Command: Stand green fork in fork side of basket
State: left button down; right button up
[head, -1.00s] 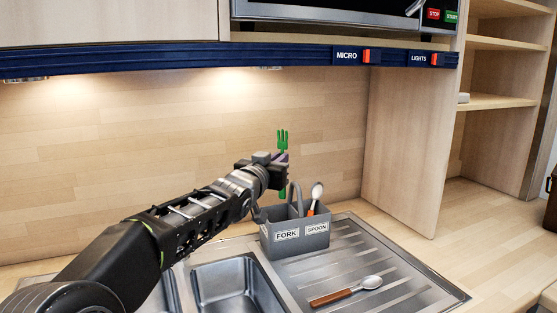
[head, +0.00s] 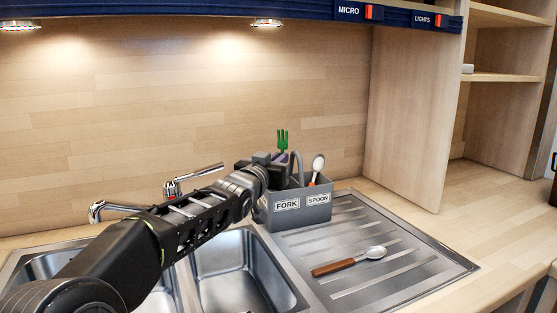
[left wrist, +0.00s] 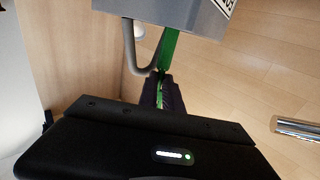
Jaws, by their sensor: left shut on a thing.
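The green fork (head: 282,141) is upright, tines up, above the left, FORK-labelled side of the grey basket (head: 318,214). My left gripper (head: 278,160) is shut on it, just above the basket's rim. In the left wrist view, the green fork (left wrist: 169,48) runs from between the dark fingers (left wrist: 161,92) up to the grey basket (left wrist: 165,12), where its end is hidden by the basket wall. I cannot tell how deep it reaches. My right gripper is not in view.
A spoon (head: 318,164) stands in the SPOON side. Another spoon with a brown handle (head: 350,261) lies on the ribbed drainboard (head: 415,272). The sink (head: 232,260) and tap (head: 195,178) are to the left. A tall wooden panel (head: 410,120) stands at the right.

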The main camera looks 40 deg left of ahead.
pick_arm(q)
jog(key=shift+f+b, duration=0.35)
jog(key=shift+f, duration=0.3)
jog(key=c, duration=1.5)
grip_release()
jog(key=shift+o, duration=0.2)
jog(key=v, duration=0.8)
jog(key=shift+b, duration=0.45)
